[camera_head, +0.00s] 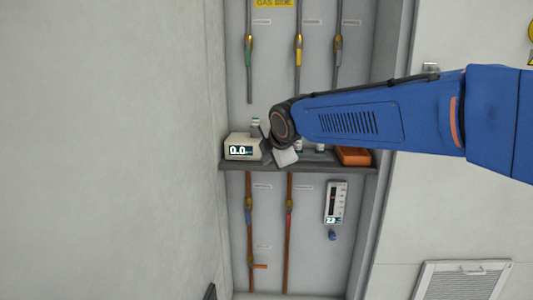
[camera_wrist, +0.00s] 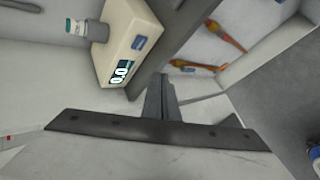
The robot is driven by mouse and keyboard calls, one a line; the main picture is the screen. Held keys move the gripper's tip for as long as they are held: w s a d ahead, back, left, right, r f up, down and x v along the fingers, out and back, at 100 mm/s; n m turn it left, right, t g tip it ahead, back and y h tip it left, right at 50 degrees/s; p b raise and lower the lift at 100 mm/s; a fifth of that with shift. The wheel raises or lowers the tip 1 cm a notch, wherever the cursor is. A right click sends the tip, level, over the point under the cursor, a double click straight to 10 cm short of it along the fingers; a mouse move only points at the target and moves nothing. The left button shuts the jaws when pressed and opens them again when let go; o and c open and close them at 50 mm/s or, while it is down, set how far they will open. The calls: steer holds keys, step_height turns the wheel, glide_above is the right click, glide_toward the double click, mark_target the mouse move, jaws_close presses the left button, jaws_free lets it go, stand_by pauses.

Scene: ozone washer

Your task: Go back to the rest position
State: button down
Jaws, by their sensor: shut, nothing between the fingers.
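My gripper (camera_wrist: 160,82) shows in the wrist view with its two dark fingers together and nothing between them. In the head view my blue arm reaches in from the right, and its wrist end is in front of the shelf (camera_head: 310,166). My gripper there is small and partly hidden by the wrist. A cream meter box (camera_head: 242,147) with a 0.0 display stands on the shelf, just left of my wrist. The meter box also shows in the wrist view (camera_wrist: 128,40), close to the fingers, apparently apart from them.
An orange tray (camera_head: 354,156) sits at the shelf's right end. Small bottles stand on the shelf, partly hidden behind my arm. Pipes with valves run above and below the shelf. A white flow meter (camera_head: 335,202) hangs below it. Bare wall (camera_head: 110,150) fills the left.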

steer(key=s+d+f+m+g+h, duration=0.1)
steer(key=s+d+f+m, duration=0.2)
steer(key=s+d+m, duration=0.6)
steer(key=s+d+f+m+g+h, duration=0.1)
steer(key=s+d+f+m+h, duration=0.15)
steer(key=s+d, duration=0.75)
steer(key=s+d+f+m+g, duration=0.1)
steer(key=s+d+f+m, duration=0.5)
steer(key=s, duration=0.3)
steer(key=s+d+f+m+g, duration=0.1)
steer(key=s+d+f+m, duration=0.6)
steer(key=s, duration=0.2)
steer(key=shift+s+f, duration=0.25)
steer(key=shift+s, duration=0.05)
